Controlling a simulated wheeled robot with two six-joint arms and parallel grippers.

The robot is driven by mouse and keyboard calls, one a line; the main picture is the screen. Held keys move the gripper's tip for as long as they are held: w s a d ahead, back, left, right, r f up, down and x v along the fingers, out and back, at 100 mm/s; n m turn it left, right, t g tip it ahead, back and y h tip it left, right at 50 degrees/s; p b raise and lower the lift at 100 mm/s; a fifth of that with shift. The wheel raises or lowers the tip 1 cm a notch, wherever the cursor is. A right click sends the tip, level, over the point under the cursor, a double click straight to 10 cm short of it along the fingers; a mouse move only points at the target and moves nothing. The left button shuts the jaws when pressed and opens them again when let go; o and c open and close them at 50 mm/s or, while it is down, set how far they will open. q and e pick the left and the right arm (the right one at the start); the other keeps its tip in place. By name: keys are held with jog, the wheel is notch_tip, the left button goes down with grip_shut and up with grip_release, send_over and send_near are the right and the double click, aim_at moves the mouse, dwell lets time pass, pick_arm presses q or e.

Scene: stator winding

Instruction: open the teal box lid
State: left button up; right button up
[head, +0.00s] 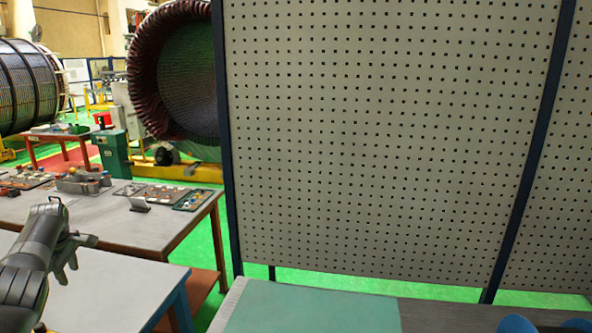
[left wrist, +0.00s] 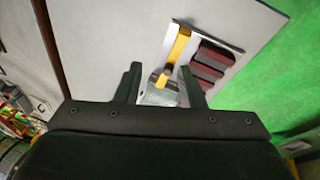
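A flat teal panel (head: 310,312) lies at the bottom middle of the head view, cut off by the lower edge; I cannot tell whether it is a box lid or a mat. A dark teal-green box-like cabinet (head: 114,152) stands farther back at the left, behind the grey table. My left gripper (head: 72,256) is over the near table at the left, well apart from both. In the left wrist view its two fingers (left wrist: 160,88) are spread. A yellow item and a shiny metal piece show beyond them, and I see nothing held. My right gripper is not in view.
A tall perforated panel (head: 390,130) with dark posts fills the middle and right. A grey table (head: 140,222) holds trays of parts. The near tabletop (head: 110,290) looks mostly clear. A dark red slotted block (left wrist: 208,65) and a yellow item (left wrist: 177,48) show below the left wrist.

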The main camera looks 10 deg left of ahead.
pick_arm(q)
jog(key=s+a+f+m+g+y, duration=0.1)
jog(key=s+a+f+m+y, duration=0.2)
jog(key=s+a+f+m, duration=0.45)
jog(key=s+a+f+m+g+y, duration=0.1)
jog(key=s+a+f+m+y, duration=0.3)
jog(key=s+f, duration=0.75)
jog(key=s+a+f+m+t, duration=0.1)
jog(key=s+a+f+m, duration=0.15)
jog(key=s+m, duration=0.7)
jog(key=s+a+f+m+t, duration=0.1)
jog(key=s+f+m, duration=0.25)
jog(key=s, duration=1.35)
jog(key=s+d+f+n+h, duration=0.1)
jog(key=s+d+f+h, duration=0.1)
jog(key=d+f, duration=1)
jog(key=s+d+f+n+h, duration=0.2)
jog(key=d+f+h, duration=0.1)
jog(key=d+f, duration=0.9)
jog(key=d+f+n+h, duration=0.15)
jog(key=d+f, duration=0.25)
jog(key=d, duration=1.3)
jog(key=d+f+h, duration=0.3)
jog(key=d, duration=1.3)
notch_tip(320, 180, down, 15)
jog(key=b, duration=1.4)
jog(key=shift+a+r+g, duration=0.15)
jog(key=shift+r+g, duration=0.05)
jog(key=shift+g, duration=0.1)
